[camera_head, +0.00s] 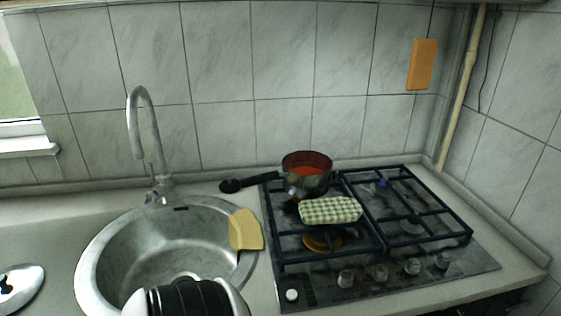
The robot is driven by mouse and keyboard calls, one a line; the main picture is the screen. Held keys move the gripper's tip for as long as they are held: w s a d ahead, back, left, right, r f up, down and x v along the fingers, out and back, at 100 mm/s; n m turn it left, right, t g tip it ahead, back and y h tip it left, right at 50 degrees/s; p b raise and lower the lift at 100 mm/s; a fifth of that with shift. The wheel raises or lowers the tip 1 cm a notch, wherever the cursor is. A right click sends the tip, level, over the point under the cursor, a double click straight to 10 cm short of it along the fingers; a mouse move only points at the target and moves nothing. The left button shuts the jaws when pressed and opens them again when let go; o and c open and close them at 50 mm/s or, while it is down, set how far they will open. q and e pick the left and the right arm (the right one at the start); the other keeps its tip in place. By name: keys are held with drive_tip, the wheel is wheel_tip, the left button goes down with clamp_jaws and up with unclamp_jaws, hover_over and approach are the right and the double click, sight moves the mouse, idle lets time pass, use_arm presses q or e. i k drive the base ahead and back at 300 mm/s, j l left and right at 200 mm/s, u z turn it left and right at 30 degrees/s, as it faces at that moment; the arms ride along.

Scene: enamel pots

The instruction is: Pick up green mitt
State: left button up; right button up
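The green mitt (331,210) is a flat, padded piece with a green and cream check. It lies on the front left part of the stove's black grate, just in front of the pot. No gripper touches it. Neither of my grippers' fingers shows in the head view. A black and white part at the bottom edge looks like one of my arm links; I cannot tell which arm it is.
A pot (307,175) with a red inside stands on the stove (440,262), its black handle pointing left. A yellow cloth-like piece (246,230) hangs over the right rim of the sink (84,262). A tall faucet (133,125) rises behind. A shiny lid-like object (22,290) lies far left.

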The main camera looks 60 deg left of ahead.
sight(335, 209)
drive_tip(key=u, duration=1.65)
